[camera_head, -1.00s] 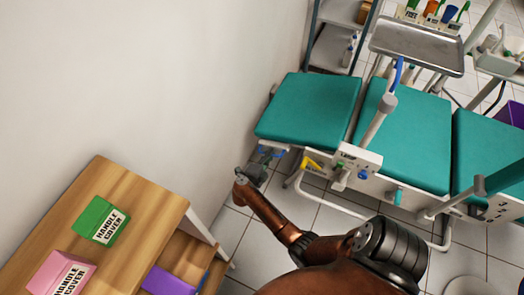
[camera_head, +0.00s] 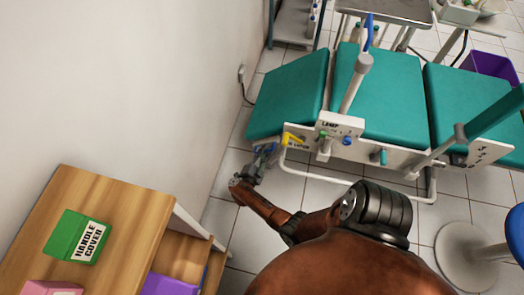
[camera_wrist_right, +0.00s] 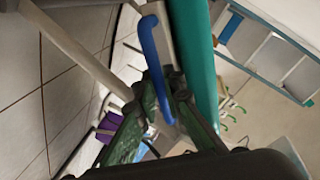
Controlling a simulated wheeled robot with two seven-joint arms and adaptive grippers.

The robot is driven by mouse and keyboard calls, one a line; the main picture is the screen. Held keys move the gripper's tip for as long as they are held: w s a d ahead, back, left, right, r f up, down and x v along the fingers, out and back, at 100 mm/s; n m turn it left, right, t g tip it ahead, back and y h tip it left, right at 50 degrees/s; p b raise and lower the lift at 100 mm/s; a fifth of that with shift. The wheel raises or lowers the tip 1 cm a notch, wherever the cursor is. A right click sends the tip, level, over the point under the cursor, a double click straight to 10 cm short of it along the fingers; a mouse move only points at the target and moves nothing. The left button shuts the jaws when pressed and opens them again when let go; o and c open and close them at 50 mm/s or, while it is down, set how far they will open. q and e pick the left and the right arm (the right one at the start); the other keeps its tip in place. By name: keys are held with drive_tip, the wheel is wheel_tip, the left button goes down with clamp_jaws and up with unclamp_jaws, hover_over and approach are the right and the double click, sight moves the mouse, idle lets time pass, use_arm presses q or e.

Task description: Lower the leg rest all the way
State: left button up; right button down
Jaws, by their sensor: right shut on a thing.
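The leg rest (camera_head: 290,95) is the teal cushion at the left end of the dental chair in the head view. It slopes down to the left from the seat cushion (camera_head: 380,95). My right gripper (camera_head: 262,160) is just below its near left corner. A blue handle (camera_wrist_right: 153,50) runs between the green-padded fingers of my right gripper (camera_wrist_right: 160,100) in the right wrist view, and they are shut on it. The teal cushion edge (camera_wrist_right: 195,55) is close beside the handle there. My left gripper is out of view.
A wooden cabinet (camera_head: 125,220) with a green box (camera_head: 76,237) stands at the lower left. A control panel with a yellow label (camera_head: 295,139) is right of my gripper. A round stool base (camera_head: 465,255) is at the lower right. Tiled floor is bare beneath the leg rest.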

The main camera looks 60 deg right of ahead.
drive_tip(key=shift+s+a+f, duration=0.1)
drive_tip(key=shift+s+f, duration=0.2)
drive_tip(key=shift+f, duration=0.1)
drive_tip(key=c, duration=2.4)
unclamp_jaws()
drive_tip(key=o, duration=0.4)
drive_tip(key=shift+c, duration=0.2)
drive_tip(key=shift+w+r, duration=0.1)
drive_tip(key=s+a+r, duration=0.1)
drive_tip(key=a+r, duration=0.1)
drive_tip(key=a, duration=0.9)
drive_tip(key=shift+a, duration=0.3)
drive_tip(key=shift+s+f, duration=0.1)
